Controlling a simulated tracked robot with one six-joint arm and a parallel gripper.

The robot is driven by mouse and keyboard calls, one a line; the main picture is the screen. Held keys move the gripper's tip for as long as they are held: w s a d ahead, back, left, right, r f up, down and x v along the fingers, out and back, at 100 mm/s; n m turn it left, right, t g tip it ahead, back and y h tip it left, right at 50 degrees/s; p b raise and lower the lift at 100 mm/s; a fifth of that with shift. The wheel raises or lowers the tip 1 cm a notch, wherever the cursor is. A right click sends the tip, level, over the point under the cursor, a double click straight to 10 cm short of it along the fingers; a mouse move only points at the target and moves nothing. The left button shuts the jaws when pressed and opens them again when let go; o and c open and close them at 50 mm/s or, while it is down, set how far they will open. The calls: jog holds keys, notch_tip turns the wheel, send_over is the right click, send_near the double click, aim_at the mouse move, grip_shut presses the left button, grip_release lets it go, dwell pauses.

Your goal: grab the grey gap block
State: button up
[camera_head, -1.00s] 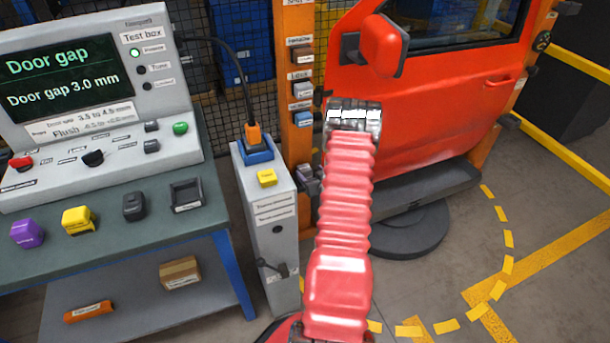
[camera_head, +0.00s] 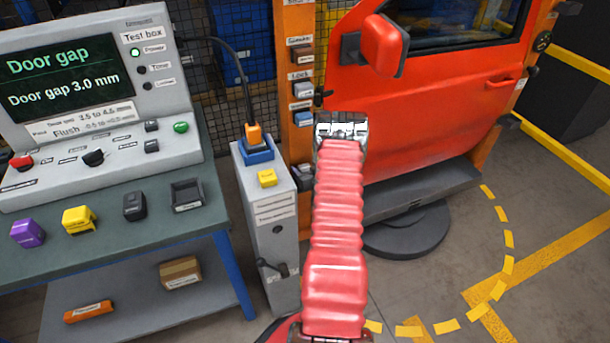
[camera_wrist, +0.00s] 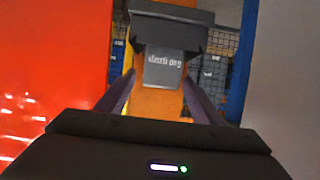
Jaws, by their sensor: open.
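In the wrist view a grey block (camera_wrist: 165,68) with white lettering, too blurred to read surely, sits against the orange post, with a wide black piece above it. I take it to be the grey gap block. My gripper (camera_wrist: 160,84) is open, and its two dark fingers point ahead on either side of the block's line of sight. Whether they reach beside it cannot be told. In the head view my gripper (camera_head: 341,126) is in front of the red door's edge, right of the post. Its fingers are hidden there.
The orange post (camera_head: 295,140) carries several small blocks. The red door (camera_head: 440,120) is just right of my gripper. A grey cabinet (camera_head: 270,225) stands left. The bench (camera_head: 100,250) holds purple, yellow and black blocks and a black tray (camera_head: 187,195).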

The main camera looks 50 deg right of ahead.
aim_at(307, 169)
jog(key=shift+w+d, duration=0.15)
jog(key=shift+w, duration=0.05)
jog(key=shift+c, duration=0.5)
jog(key=c, duration=1.3)
jog(key=shift+s+r, duration=0.1)
jog(key=shift+s+r, duration=0.1)
jog(key=shift+r, duration=0.45)
jog(key=r, duration=0.5)
jog(key=shift+s+a+r, duration=0.3)
jog(key=shift+s+r, duration=0.05)
jog(key=shift+s, duration=0.05)
jog(key=s+a, duration=0.3)
jog(key=s, duration=0.2)
jog(key=s+a, duration=0.3)
jog(key=s, duration=0.2)
jog(key=s+a, duration=0.3)
jog(key=s, duration=0.3)
jog(key=shift+a, duration=0.35)
